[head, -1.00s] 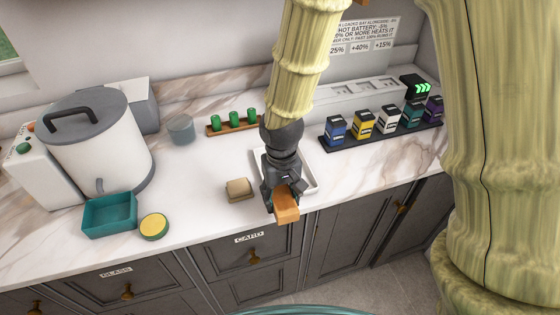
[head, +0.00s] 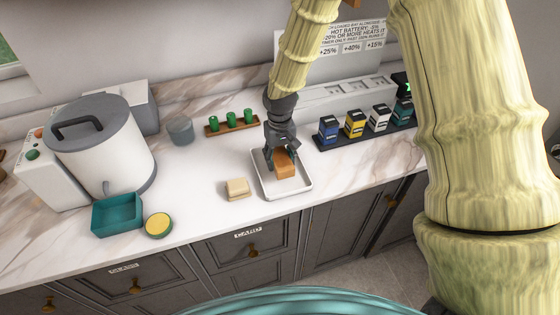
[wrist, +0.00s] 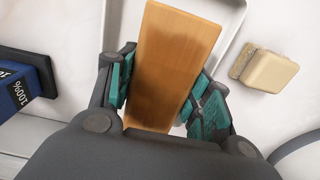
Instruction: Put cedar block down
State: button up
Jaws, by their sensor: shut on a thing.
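The cedar block (head: 285,164) is an orange-brown wooden block. My gripper (head: 278,158) is shut on it, and the block is over the white tray (head: 291,194) on the counter. I cannot tell whether the block touches the tray floor. In the wrist view the cedar block (wrist: 172,62) sits between the two teal finger pads of my gripper (wrist: 163,95), with the tray rim (wrist: 226,38) behind it. The block's near end is hidden by my gripper body.
A tan sponge-like block (head: 237,189) lies just left of the tray. A teal bin (head: 117,214) and a round yellow-topped tin (head: 158,225) are farther left. Coloured batteries (head: 355,124) stand in a rack to the right. Green cylinders (head: 231,119) stand behind.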

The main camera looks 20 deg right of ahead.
aim_at(280, 154)
jog(key=shift+w+d, duration=0.1)
jog(key=shift+w, duration=0.15)
jog(key=shift+s+f+p, duration=0.1)
jog(key=shift+f+p, duration=0.3)
jog(key=shift+p, duration=0.1)
jog(key=shift+f+p, duration=0.5)
jog(key=shift+f, duration=0.85)
jog(key=shift+f, duration=0.15)
jog(key=o, duration=1.2)
jog(key=shift+c, duration=0.2)
jog(key=shift+r+b, duration=1.85)
jog(key=shift+r, duration=4.3)
